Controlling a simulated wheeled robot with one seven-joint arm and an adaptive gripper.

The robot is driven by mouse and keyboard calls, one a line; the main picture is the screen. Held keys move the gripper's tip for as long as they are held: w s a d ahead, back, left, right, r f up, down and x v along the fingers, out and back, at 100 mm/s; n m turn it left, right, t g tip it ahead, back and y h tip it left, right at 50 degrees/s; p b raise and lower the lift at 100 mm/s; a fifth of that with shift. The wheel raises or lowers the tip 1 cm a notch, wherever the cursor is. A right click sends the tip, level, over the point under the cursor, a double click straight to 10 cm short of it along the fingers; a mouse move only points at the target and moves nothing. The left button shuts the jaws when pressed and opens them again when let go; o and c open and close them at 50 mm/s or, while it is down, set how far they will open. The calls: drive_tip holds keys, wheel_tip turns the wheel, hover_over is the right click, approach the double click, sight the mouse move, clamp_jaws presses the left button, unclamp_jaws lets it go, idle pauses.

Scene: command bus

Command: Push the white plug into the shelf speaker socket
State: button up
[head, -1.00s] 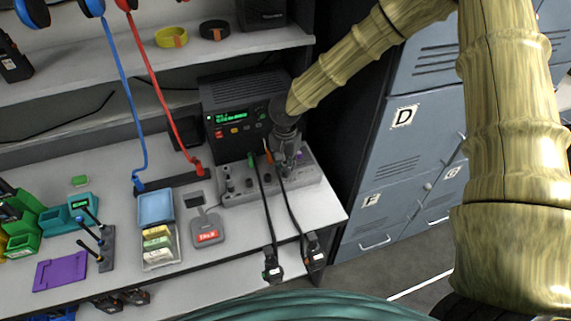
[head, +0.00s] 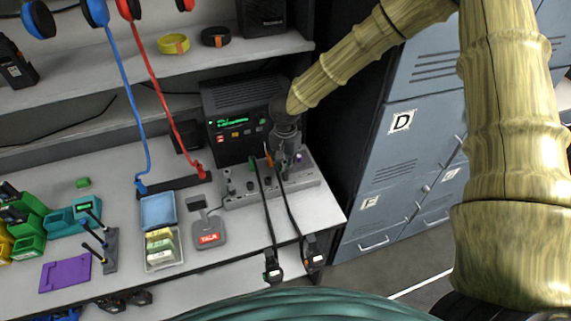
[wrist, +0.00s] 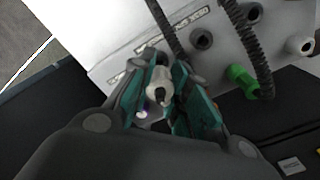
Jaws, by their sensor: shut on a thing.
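My gripper (head: 284,166) points down at the grey socket panel (head: 240,198) in front of the black radio. In the wrist view my gripper (wrist: 163,80) has its teal-padded fingers shut on the white plug (wrist: 158,89), which shows as a pale round body with a dark tip of cord. The fingers are close over the panel (wrist: 150,38). The shelf speaker socket cannot be told apart from the others; the panel's printed labels are too blurred to read fully. Whether the plug's end is in a socket is hidden by the fingers.
The radio (head: 235,125) stands behind. Lockers (head: 400,165) are at the right.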

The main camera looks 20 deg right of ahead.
drive_tip(key=shift+r+p, duration=1.4)
drive_tip(key=shift+r, duration=0.1)
